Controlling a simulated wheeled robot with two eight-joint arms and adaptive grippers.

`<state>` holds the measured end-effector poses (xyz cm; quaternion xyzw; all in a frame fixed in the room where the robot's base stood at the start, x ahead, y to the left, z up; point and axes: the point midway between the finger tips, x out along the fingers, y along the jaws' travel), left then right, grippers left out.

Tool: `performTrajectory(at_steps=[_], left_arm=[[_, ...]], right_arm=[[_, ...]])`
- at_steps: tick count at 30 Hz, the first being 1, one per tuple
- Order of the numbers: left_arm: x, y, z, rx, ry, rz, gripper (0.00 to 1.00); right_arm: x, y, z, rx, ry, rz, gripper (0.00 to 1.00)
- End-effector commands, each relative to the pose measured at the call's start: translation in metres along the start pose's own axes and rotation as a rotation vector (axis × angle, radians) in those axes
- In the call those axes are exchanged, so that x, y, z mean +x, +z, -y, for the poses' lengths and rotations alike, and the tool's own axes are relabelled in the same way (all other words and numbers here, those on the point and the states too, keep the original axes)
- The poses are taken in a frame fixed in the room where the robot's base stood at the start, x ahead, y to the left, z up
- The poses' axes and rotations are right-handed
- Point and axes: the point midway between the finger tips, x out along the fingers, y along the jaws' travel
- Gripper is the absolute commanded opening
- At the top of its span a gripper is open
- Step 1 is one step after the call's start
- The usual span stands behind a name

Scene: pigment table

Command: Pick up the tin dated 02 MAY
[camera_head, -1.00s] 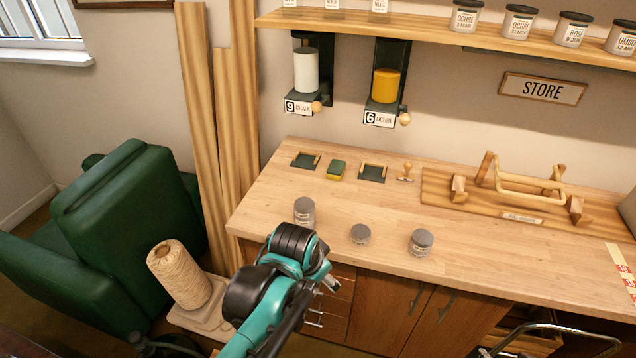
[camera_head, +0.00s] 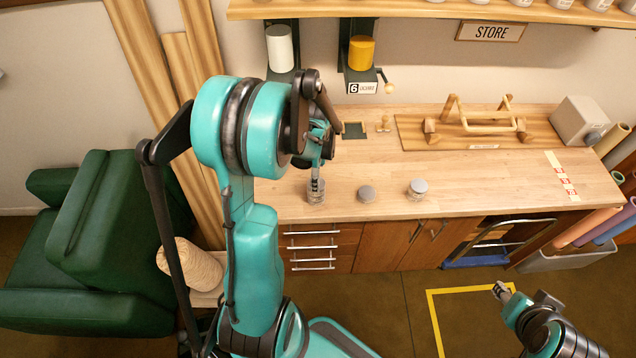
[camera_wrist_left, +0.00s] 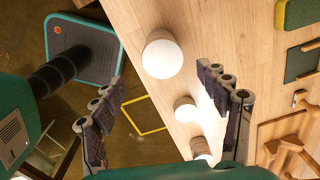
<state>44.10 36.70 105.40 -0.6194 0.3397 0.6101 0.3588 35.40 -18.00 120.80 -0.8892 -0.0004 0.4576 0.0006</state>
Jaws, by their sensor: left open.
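Three small tins with grey lids stand along the table's front: a left tin (camera_head: 316,192), a middle tin (camera_head: 366,194) and a right tin (camera_head: 417,189). Their labels are too small to read, so I cannot tell which is dated 02 MAY. My left gripper (camera_head: 317,180) points down at the left tin, partly covering it. In the left wrist view the open fingers (camera_wrist_left: 165,90) are wide apart, with the nearest tin (camera_wrist_left: 162,56) between and beyond them. Nothing is held. My right gripper (camera_head: 502,291) is low at the right, away from the table; its jaws are unclear.
The wooden table (camera_head: 480,180) is bare between the tins and the wooden rack (camera_head: 475,125) at the back. A dark tray (camera_head: 355,130) and a stamp (camera_head: 383,124) lie behind the tins. Dispensers hang above. A green armchair (camera_head: 95,240) is at the left.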

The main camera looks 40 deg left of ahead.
Motion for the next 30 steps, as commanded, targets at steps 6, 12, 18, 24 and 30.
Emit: performTrajectory(at_steps=[6,12,18,24,30], left_arm=[[0.033,0.003,0.004,-0.002,-0.001,0.000,0.75],[0.052,0.003,0.004,-0.001,-0.001,0.000,0.75],[0.052,0.003,0.004,-0.002,-0.001,0.000,0.75],[0.052,0.003,0.004,-0.002,-0.001,0.000,0.27],[0.051,0.002,0.004,-0.002,-0.001,0.000,0.20]], right_arm=[[0.004,0.003,0.000,0.000,0.000,0.000,0.40],[0.006,0.004,0.000,0.000,0.000,0.000,0.40],[0.005,0.004,0.000,0.000,0.000,0.000,0.40],[0.005,0.004,0.000,0.000,0.000,0.000,0.40],[0.005,0.004,0.000,0.000,0.000,0.000,0.40]])
